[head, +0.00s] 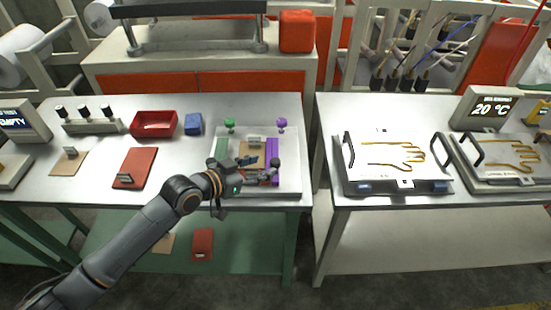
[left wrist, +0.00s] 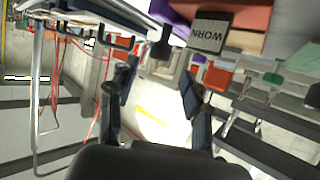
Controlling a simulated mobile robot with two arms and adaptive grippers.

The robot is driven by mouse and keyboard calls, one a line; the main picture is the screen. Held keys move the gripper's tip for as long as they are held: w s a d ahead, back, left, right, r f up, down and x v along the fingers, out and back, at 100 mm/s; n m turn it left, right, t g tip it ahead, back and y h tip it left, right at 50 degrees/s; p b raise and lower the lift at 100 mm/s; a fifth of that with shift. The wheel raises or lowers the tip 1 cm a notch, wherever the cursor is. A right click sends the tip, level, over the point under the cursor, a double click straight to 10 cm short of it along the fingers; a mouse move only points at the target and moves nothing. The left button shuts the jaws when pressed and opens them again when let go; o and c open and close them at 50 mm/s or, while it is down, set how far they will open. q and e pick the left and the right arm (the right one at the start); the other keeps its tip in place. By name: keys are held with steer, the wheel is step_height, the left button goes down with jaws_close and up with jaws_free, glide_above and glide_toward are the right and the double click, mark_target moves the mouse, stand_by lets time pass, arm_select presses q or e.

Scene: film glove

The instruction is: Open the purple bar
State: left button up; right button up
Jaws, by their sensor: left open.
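The purple bar (head: 273,148) lies along the right side of a pale fixture plate (head: 291,176) on the left table. A purple knob (head: 282,122) stands behind it. My left gripper (head: 264,168) is over the fixture, close to the bar, with its fingers spread and nothing seen between them. The gripper hides part of the bar; whether they touch, I cannot tell. In the left wrist view the fingers (left wrist: 157,98) are apart, and part of the purple bar (left wrist: 167,13) shows at the top beside a block marked WORN (left wrist: 210,32). My right gripper is not in view.
A green bar (head: 221,147) and green knob (head: 230,125) are on the fixture's left side. A red tray (head: 153,124), a blue block (head: 193,124) and a red plate (head: 136,167) lie to the left. A glove-shaped press (head: 390,160) stands on the right table.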

mark_target(274, 162)
arm_select(q)
steer(key=x, duration=0.6)
steer(key=shift+w+d+f, duration=0.1)
steer(key=shift+w+d, duration=0.15)
steer(key=shift+d, duration=0.05)
jaws_close()
